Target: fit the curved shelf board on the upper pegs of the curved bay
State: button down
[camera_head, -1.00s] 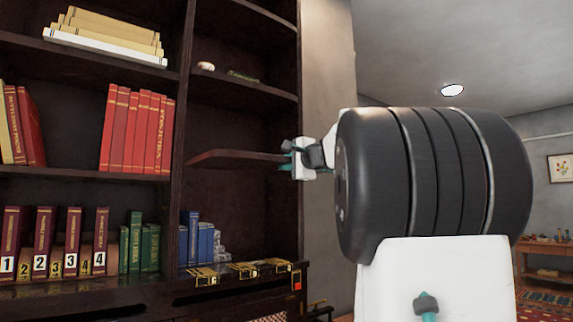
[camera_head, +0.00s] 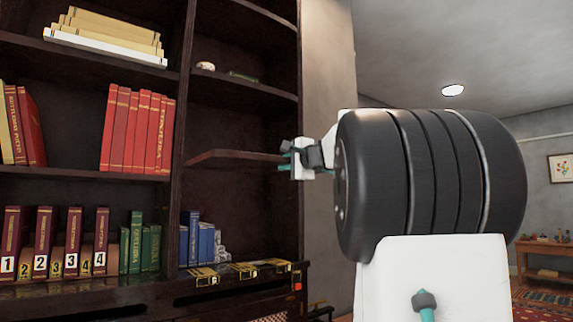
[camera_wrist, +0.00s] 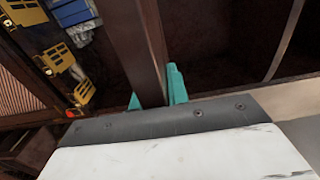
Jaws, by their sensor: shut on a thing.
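The curved shelf board (camera_head: 232,158) is dark brown and reaches left from my gripper into the curved bay (camera_head: 240,120), the right-hand bay of the bookcase. In the head view it is roughly level, below a fixed shelf. My gripper (camera_head: 286,159) is shut on the board's right end. In the wrist view the board (camera_wrist: 138,45) runs up the picture from between the teal fingers (camera_wrist: 156,96). The upper pegs cannot be made out. I cannot tell whether the board touches the bay's sides.
A fixed shelf (camera_head: 243,88) with small items is above the board. Blue books (camera_head: 197,243) and gold brackets (camera_head: 240,270) are below it. The bay's right side panel (camera_head: 299,200) stands close to my gripper.

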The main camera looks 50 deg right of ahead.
jog(key=shift+x, duration=8.75)
